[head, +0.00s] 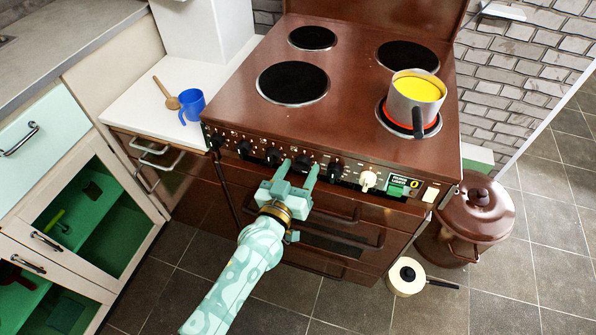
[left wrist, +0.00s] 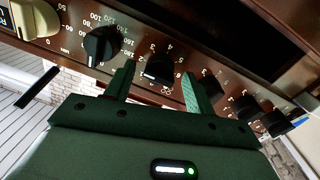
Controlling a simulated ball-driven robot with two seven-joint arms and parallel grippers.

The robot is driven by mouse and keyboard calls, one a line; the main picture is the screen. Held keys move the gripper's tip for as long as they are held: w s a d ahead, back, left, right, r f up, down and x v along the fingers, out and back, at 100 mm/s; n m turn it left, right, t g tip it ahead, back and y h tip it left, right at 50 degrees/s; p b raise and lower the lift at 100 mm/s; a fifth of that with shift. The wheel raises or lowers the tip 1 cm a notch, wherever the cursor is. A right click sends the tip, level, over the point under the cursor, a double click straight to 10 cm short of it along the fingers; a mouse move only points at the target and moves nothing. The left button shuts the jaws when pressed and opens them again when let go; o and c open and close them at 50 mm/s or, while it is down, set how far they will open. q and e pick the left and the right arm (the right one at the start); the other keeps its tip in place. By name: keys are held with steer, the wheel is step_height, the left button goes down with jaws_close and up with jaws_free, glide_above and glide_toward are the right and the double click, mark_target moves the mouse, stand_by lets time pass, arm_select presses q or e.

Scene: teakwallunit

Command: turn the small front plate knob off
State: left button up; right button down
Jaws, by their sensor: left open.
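The brown stove's control panel (head: 230,150) carries a row of black knobs. My left gripper (head: 300,168) is open in front of it, its fingers pointing at the panel. One black knob (head: 303,160) lies between the fingertips; in the left wrist view this knob (left wrist: 158,70) has a dial with numbers around it, and the fingers stand either side of it. I cannot tell whether they touch it. The small front plate, at the front right, glows red under a grey pot (head: 412,105) with yellow contents. My right gripper is not in view.
A black temperature knob (left wrist: 100,45) and a cream knob (head: 368,180) sit beside the framed knob. A blue mug (head: 191,104) and wooden spoon (head: 168,94) are on the white counter. A brown lidded pot (head: 475,210) and a cream pan (head: 405,276) stand on the floor.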

arm_select(q)
steer(key=c, duration=0.9)
steer(key=shift+n, duration=0.4)
steer(key=n, duration=0.3)
steer(key=shift+p, duration=0.35)
steer(key=n, duration=1)
steer(key=n+t+y, duration=0.1)
steer(key=n, duration=0.3)
steer(key=shift+s+f+n+b, duration=0.1)
steer(key=shift+f+n+b, duration=0.2)
steer(key=shift+f+n, duration=0.1)
